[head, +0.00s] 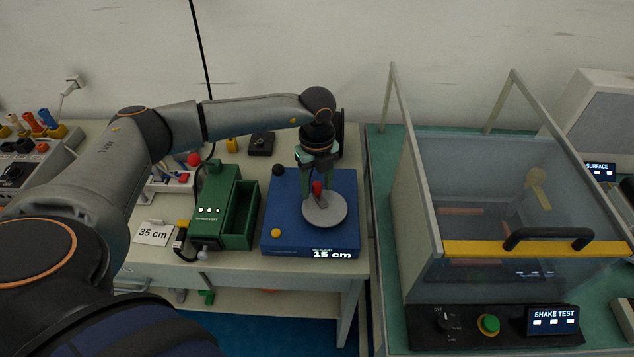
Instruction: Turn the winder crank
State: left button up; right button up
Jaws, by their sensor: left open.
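The winder is a blue box (284,241) on the table, with a grey round disc (332,217) on its top and a display reading "15 cm" on its front. A red crank knob (317,190) stands up from the disc. My left gripper (318,178) points down from above at the knob, its fingers open around or just beside it; I cannot tell whether they touch it. The fingertips are partly hidden by the wrist. My right gripper is not in view.
A green box (210,215) stands left of the winder, with a card reading "35 cm" (154,233) beside it. A shake test chamber with a clear lid and yellow bar (470,248) stands on the right. A black cable hangs behind my arm.

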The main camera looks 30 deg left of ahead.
pick_arm(q)
grip_shut()
dwell(0.5)
